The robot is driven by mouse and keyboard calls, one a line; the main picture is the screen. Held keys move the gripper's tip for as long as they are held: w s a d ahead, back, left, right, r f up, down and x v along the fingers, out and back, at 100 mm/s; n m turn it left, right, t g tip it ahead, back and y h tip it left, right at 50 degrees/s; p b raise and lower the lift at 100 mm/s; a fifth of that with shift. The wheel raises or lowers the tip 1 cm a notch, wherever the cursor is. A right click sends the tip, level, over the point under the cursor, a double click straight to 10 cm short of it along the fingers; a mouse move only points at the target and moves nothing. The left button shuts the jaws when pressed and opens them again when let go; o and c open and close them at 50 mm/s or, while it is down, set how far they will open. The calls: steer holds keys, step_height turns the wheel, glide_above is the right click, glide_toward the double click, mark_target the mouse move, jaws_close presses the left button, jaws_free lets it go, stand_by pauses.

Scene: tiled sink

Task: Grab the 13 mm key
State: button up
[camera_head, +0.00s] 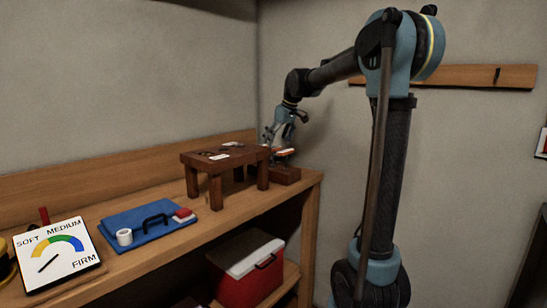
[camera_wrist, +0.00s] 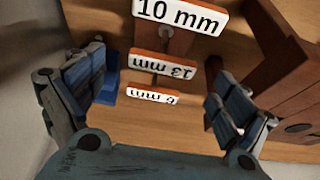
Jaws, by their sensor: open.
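In the wrist view, the 13 mm key's label (camera_wrist: 163,66) is white with an orange edge and appears upside down. It lies between the open fingers of my gripper (camera_wrist: 160,92), and neither finger visibly touches it. The label hides most of the key below it. A larger 10 mm label (camera_wrist: 178,14) is above it in the picture, and a smaller label (camera_wrist: 153,96), its digit hard to read, is below. In the head view, my gripper (camera_head: 280,136) is over the far right end of the bench, and the labels beneath are too small to read.
A dark wooden stand (camera_head: 216,192) with flat pieces on top is just left of my gripper. A small wooden block (camera_head: 286,176) sits under the labels. A blue board (camera_head: 135,230) and a gauge sign (camera_head: 54,262) lie further left. A red box (camera_head: 246,290) is on the shelf below.

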mark_target(275, 148)
steer(key=shift+x, duration=2.9)
steer(key=shift+s, duration=0.2)
steer(key=c, duration=1.2)
